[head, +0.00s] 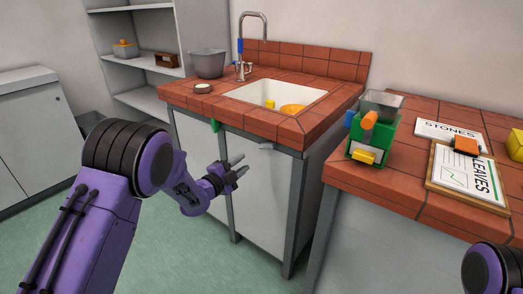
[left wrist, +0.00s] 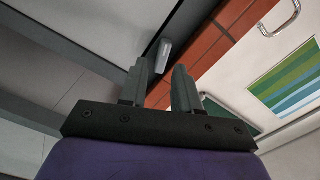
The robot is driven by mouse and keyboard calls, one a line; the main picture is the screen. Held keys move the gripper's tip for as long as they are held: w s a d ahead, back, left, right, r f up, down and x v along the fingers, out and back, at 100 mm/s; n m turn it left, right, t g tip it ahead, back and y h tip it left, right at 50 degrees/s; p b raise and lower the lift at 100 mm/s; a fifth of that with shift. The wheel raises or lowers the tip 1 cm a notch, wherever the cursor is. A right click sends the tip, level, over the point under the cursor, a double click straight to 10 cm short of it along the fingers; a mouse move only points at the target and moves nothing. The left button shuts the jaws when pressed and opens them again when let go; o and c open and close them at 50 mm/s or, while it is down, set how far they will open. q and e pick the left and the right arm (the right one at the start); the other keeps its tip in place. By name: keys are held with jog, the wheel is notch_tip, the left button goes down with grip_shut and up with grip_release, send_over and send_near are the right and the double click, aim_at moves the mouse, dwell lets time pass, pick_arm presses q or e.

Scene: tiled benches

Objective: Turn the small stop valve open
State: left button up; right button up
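I cannot clearly make out a stop valve. A small green piece (head: 215,126) hangs at the sink bench's front edge, and a small pale grey piece (head: 266,146) sits under the same edge further right. A grey piece, probably that pale one, shows in the left wrist view (left wrist: 163,56), beyond the fingertips. My left gripper (head: 241,164) is open and empty in front of the bench's cabinet, below the edge. Its two fingers stand apart in the left wrist view (left wrist: 159,78). Only part of my right arm shows at the lower right; its gripper is out of view.
The red-tiled sink bench (head: 190,90) carries a tap (head: 241,68), a white basin (head: 310,93) and a grey bucket (head: 207,63). Open floor lies below my left arm.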

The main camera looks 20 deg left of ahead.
aim_at(260, 147)
pick_arm(q)
jog(key=shift+m, duration=0.4)
jog(key=x, duration=0.3)
jog(key=r+x, duration=0.1)
jog(key=x, duration=0.7)
jog(key=shift+r, duration=0.15)
grip_shut()
